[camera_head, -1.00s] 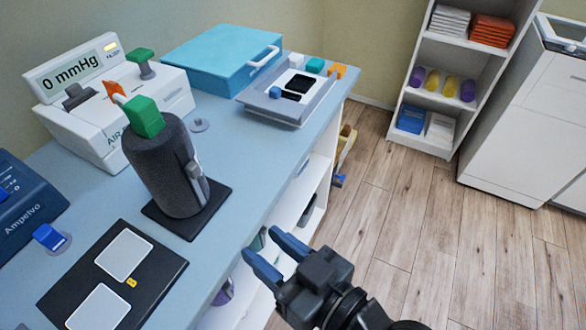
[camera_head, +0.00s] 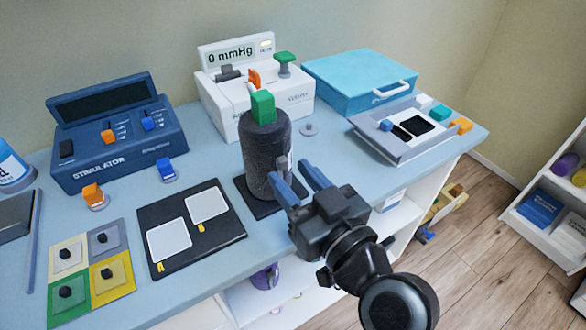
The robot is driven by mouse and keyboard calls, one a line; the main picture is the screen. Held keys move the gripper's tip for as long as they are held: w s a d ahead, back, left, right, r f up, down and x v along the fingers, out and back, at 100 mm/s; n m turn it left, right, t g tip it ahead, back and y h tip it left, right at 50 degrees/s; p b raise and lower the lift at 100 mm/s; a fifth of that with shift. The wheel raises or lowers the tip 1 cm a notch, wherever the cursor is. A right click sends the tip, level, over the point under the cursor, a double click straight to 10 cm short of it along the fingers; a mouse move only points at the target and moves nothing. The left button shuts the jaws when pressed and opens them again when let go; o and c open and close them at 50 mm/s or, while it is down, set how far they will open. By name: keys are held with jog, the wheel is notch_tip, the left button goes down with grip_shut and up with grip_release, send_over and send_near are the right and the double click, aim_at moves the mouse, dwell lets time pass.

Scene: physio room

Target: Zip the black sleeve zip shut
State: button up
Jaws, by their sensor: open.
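A dark grey sleeve (camera_head: 262,150) stands upright as a cylinder on a black base plate (camera_head: 243,192). A green block (camera_head: 263,106) sits on its top. A narrow light grey strip, perhaps the zip, shows on the sleeve's right side (camera_head: 289,162); its slider is hidden or too small to tell. My gripper (camera_head: 295,180) is open, with its two blue fingers in front of and to the right of the sleeve's lower part. The left finger overlaps the sleeve in the picture, and I cannot tell whether it touches.
A white pressure unit (camera_head: 250,98) reading 0 mmHg stands behind the sleeve. A blue case (camera_head: 355,78) and a grey tray (camera_head: 372,140) are at right. A stimulator (camera_head: 118,143), black pad board (camera_head: 230,228) and coloured squares (camera_head: 118,274) lie left. Shelves stand far right.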

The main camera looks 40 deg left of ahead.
jog(key=shift+w+a, duration=0.25)
jog(key=shift+a, duration=0.4)
grip_shut()
